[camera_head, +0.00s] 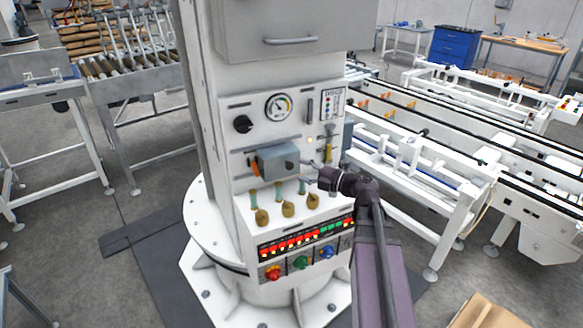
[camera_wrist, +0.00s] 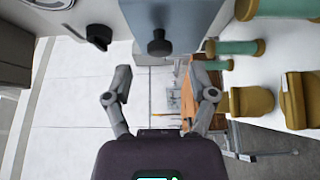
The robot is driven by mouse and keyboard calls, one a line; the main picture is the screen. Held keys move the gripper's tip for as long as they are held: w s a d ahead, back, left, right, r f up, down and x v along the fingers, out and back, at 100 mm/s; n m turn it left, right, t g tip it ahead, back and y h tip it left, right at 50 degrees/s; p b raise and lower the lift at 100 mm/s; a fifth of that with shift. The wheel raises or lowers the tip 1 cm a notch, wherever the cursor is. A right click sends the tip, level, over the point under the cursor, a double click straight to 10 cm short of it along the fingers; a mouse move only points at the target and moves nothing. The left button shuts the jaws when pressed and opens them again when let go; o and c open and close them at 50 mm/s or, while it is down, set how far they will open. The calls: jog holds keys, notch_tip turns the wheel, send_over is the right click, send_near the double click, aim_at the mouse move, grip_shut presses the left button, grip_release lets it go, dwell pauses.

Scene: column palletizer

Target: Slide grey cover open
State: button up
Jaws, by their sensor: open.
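The grey cover (camera_head: 272,158) is a blue-grey box on the front panel of the white column, with a dark round knob (camera_head: 290,165) on its face. An orange part shows at its left edge. In the wrist view the cover (camera_wrist: 180,14) is at the top centre and its black knob (camera_wrist: 159,44) points towards me. My gripper (camera_head: 312,177) is just right of the cover in the head view. In the wrist view my gripper (camera_wrist: 161,92) is open and empty, its fingers apart on either side below the knob, not touching it.
Brass-and-teal levers (camera_head: 285,208) stick out below the cover. A black rotary knob (camera_head: 243,124) and a gauge (camera_head: 278,107) are above it. A lit button strip (camera_head: 306,236) and coloured knobs (camera_head: 300,262) are lower. A white conveyor (camera_head: 420,170) stands at the right.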

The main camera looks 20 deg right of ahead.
aim_at(292, 166)
jog(key=shift+x, duration=2.1)
jog(key=shift+d, duration=0.1)
grip_shut()
